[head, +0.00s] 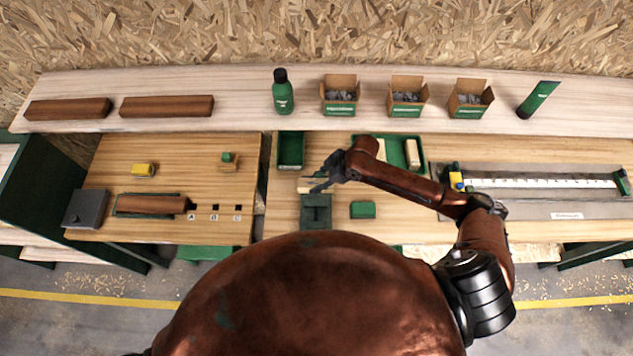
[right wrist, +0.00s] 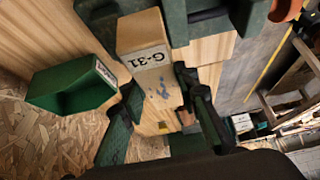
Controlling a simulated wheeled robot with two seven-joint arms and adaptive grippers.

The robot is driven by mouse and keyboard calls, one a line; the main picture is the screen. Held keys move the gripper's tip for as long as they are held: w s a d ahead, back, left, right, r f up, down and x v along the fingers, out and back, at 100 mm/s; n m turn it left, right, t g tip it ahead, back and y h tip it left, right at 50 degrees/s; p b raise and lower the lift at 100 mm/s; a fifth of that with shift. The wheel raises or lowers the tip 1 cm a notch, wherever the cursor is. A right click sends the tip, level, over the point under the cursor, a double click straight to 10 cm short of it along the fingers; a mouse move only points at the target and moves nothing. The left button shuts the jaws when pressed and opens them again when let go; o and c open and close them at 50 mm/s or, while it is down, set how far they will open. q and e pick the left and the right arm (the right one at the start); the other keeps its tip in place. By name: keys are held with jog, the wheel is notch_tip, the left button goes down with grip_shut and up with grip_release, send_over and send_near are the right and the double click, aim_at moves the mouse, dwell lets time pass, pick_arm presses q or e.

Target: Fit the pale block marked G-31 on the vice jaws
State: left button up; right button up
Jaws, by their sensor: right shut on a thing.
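The pale block marked G-31 (right wrist: 146,62) is between the fingers of my right gripper (right wrist: 165,118), which is shut on it. Its label faces the right wrist camera. In the head view my right gripper (head: 318,184) is just behind the dark green vice (head: 316,214), and the block shows only as a small pale piece (head: 304,184). In the right wrist view the block's far end is close to the vice (right wrist: 180,14); I cannot tell whether they touch. My left gripper is not in view.
A green bin (head: 290,150) stands behind and left of the vice; it also shows in the right wrist view (right wrist: 72,92). A green tray (head: 396,142) holds pale pieces at right. A green block (head: 362,210) lies right of the vice. A gap separates the left bench (head: 170,228).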

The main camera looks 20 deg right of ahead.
notch_tip(320, 180, down, 3)
jog(key=shift+b, duration=1.05)
jog(key=shift+f+b, duration=0.35)
jog(key=shift+f, duration=0.85)
jog(key=o, duration=1.2)
jog(key=shift+o, duration=0.2)
jog(key=v, duration=1.2)
